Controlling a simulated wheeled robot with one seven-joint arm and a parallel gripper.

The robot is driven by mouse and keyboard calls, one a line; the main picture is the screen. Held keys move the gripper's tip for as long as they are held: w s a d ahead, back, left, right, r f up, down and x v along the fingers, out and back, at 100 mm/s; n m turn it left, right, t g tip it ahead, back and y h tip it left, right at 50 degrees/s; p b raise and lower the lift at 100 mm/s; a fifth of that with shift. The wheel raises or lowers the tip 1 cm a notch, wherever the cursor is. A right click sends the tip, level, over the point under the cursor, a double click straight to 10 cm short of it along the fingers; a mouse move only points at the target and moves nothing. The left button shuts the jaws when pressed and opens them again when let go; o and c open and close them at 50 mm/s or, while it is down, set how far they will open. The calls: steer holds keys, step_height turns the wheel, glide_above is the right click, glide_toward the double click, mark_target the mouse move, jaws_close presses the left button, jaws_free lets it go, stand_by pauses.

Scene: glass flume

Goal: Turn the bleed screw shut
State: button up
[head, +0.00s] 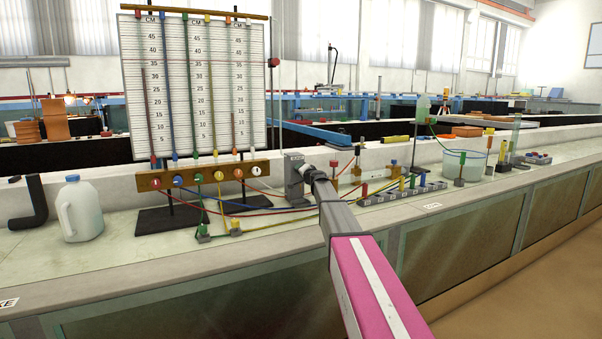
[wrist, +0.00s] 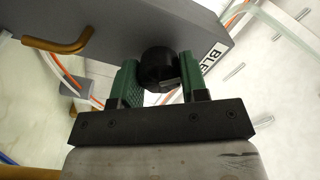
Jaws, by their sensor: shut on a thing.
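The bleed screw (wrist: 158,66) is a black round knob on the face of a grey block (wrist: 120,30) in the wrist view. Part of a label reading "BLE" shows beside it. My gripper (wrist: 157,84) has its two green fingers on either side of the knob, shut on it. In the head view the grey block (head: 294,178) stands on the bench ledge, right of the manometer board. My gripper (head: 310,172) reaches its right side there, and the arm's end hides the knob.
A brass hooked pipe (wrist: 62,42) sticks out left of the knob. Coloured tubes run along the bench beside the block. The manometer board (head: 195,85) and a white jug (head: 80,210) stand to the left. A clear tub (head: 465,165) stands to the right.

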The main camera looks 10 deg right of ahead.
steer(key=m, duration=0.4)
steer(key=shift+m, duration=0.3)
steer(key=m, duration=0.4)
steer(key=shift+f, duration=0.1)
stand_by(0.4)
steer(key=o, duration=0.9)
steer(key=v, duration=1.1)
